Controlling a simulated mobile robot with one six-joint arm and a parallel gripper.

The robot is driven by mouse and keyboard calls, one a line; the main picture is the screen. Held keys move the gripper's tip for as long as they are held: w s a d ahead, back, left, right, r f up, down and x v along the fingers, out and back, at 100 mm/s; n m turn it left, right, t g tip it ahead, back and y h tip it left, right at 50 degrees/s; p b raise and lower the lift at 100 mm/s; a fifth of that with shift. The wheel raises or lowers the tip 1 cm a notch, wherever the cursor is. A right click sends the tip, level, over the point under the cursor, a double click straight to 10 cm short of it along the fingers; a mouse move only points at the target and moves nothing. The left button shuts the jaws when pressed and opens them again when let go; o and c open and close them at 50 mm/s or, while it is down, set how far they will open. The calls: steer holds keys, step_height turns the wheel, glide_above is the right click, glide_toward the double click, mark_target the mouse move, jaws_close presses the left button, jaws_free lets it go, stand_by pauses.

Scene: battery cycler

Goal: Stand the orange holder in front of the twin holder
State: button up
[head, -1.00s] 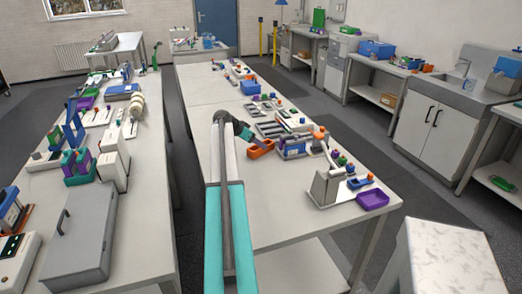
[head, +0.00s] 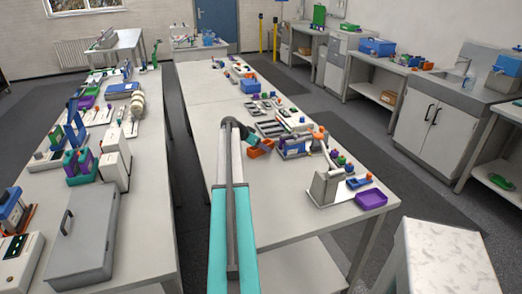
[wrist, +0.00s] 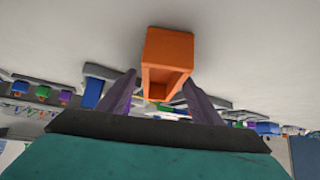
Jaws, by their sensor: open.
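The orange holder (head: 262,148) is a small open box on the right-hand bench, beside a group of instruments. In the wrist view the orange holder (wrist: 168,60) has its hollow facing the camera. My gripper (wrist: 158,90) is open, with one purple-grey finger on each side of the holder's near end. I cannot tell whether the fingers touch it. In the head view my gripper (head: 254,139) is at the holder's upper left, partly hidden by my arm. A blue and purple rack (head: 293,148) stands just right of the holder; I cannot tell whether it is the twin holder.
A grey device (head: 326,186) and a purple tray (head: 371,200) stand nearer the bench's front right. Trays and small parts crowd the bench behind the holder. The bench surface left of the holder is clear. Another bench at left carries a grey case (head: 85,240).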

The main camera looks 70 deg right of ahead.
steer(key=c, duration=1.3)
steer(key=shift+r+b, duration=1)
steer(key=shift+r, duration=0.75)
steer(key=s+a+b, duration=0.1)
steer(key=a, duration=0.3)
steer(key=s+a+b, duration=0.1)
steer(key=s+a, duration=0.1)
steer(key=a, duration=0.2)
steer(key=s+a+r+b, duration=0.1)
steer(key=a, duration=0.3)
steer(key=shift+s+a, duration=0.35)
steer(key=shift+a, duration=0.05)
steer(key=shift+s+a+r+b, duration=0.15)
steer(key=shift+s+a+b, duration=0.1)
steer(key=shift+a, duration=0.3)
steer(key=shift+s+a+r+b, duration=0.15)
steer(key=shift+a+b, duration=0.1)
steer(key=shift+a, duration=0.3)
